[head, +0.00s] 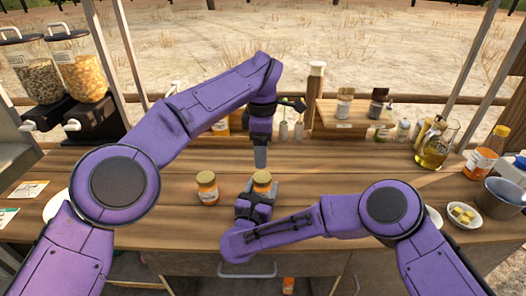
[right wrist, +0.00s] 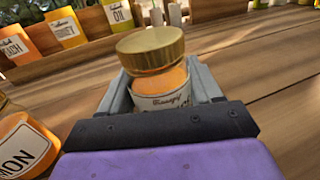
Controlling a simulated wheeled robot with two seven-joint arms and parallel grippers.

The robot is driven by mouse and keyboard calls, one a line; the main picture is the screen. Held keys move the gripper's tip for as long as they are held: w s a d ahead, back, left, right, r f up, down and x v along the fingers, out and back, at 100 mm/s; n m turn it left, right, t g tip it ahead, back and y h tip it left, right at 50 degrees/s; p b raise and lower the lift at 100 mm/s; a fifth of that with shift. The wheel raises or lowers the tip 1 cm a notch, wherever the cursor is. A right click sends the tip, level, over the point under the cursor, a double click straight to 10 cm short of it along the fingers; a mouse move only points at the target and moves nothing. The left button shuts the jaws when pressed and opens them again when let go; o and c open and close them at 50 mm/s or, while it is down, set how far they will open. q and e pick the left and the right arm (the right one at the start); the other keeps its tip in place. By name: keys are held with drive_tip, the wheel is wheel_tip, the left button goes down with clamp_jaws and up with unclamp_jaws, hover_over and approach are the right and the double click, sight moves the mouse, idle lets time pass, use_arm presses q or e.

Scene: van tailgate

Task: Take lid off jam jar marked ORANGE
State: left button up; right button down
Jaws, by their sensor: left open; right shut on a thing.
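A small jar of orange jam (head: 261,183) stands in the grip of my right gripper (head: 262,193) on the wooden counter. In the right wrist view its gold lid (right wrist: 150,47) sits on top of the orange body (right wrist: 163,82), and the label is partly hidden and hard to read. My right gripper's grey fingers (right wrist: 162,92) are shut around the jar's sides. My left gripper (head: 260,159) points down just above the lid, open and apparently empty. A second gold-lidded jar (head: 207,188) stands to the left, its label ending in "MON" in the right wrist view (right wrist: 25,147).
A wooden shelf (head: 345,113) with spice jars is at the back. An oil jug (head: 435,148), a sauce bottle (head: 485,155), a butter dish (head: 463,215) and a pot (head: 500,198) fill the right.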

sight(261, 176)
use_arm(q)
drive_tip(key=m, duration=1.1)
drive_tip(key=shift+m, duration=0.4)
drive_tip(key=shift+f+m, duration=0.1)
drive_tip(key=shift+m, duration=0.2)
wheel_tip(261, 176, down, 8)
drive_tip(key=shift+r, duration=0.1)
drive_tip(key=c, duration=1.1)
drive_tip(key=n, duration=0.5)
drive_tip(key=shift+n, duration=0.4)
drive_tip(key=n, duration=0.9)
drive_tip(key=shift+r, duration=0.1)
drive_tip(key=n, duration=0.3)
drive_tip(key=shift+n, duration=0.3)
drive_tip(key=n, duration=1.2)
drive_tip(key=shift+w, duration=0.1)
drive_tip(key=n, duration=0.6)
drive_tip(key=shift+n, duration=0.4)
drive_tip(key=n, duration=0.6)
drive_tip(key=shift+r, duration=0.1)
use_arm(e)
drive_tip(key=shift+a, duration=0.1)
use_arm(q)
drive_tip(key=n, duration=1)
drive_tip(key=shift+a+n, duration=0.1)
drive_tip(key=shift+n, duration=0.3)
